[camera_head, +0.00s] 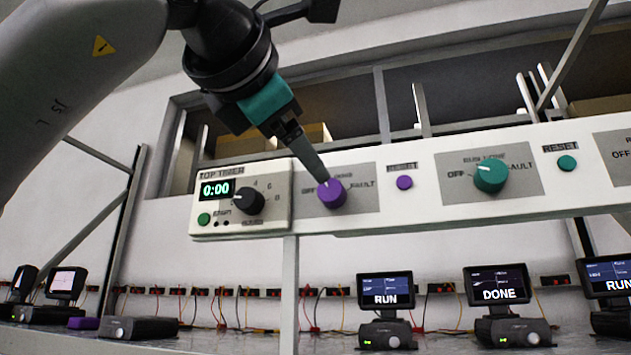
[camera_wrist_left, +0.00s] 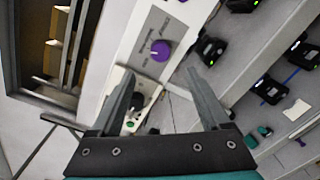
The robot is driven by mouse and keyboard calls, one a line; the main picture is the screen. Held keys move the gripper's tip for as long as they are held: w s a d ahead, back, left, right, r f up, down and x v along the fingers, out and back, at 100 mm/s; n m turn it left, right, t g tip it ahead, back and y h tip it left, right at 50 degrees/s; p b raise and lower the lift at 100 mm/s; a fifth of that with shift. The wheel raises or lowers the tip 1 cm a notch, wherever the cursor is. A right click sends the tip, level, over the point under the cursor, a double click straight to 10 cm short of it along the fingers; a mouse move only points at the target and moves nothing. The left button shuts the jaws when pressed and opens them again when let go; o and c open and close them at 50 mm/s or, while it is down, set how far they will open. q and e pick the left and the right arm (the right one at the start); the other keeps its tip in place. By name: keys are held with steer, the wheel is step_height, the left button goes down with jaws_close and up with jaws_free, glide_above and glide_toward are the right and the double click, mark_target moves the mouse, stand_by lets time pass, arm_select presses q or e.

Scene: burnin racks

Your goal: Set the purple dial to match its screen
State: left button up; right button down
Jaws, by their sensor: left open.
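The purple dial (camera_head: 333,196) is on the long cream panel, with OFF printed to its left, FAULT to its right and a small unreadable label above. My left gripper (camera_head: 322,178) overlaps the dial's upper left edge, so its pointer is hard to read. In the left wrist view the dial (camera_wrist_left: 160,51) lies beyond and between the two spread fingers of the gripper (camera_wrist_left: 160,76); nothing is held. Contact with the dial cannot be told. The screen (camera_head: 386,288) below and right of the dial reads RUN. My right gripper is not in view.
Left of the dial is a timer (camera_head: 216,189) showing 0:00, with a black knob (camera_head: 248,200). To the right are a purple button (camera_head: 404,182), a teal dial (camera_head: 490,175) and a teal button (camera_head: 567,163). Another screen (camera_head: 498,284) reads DONE. Bench devices stand below the panel.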

arm_select(q)
steer(key=shift+v, duration=1.75)
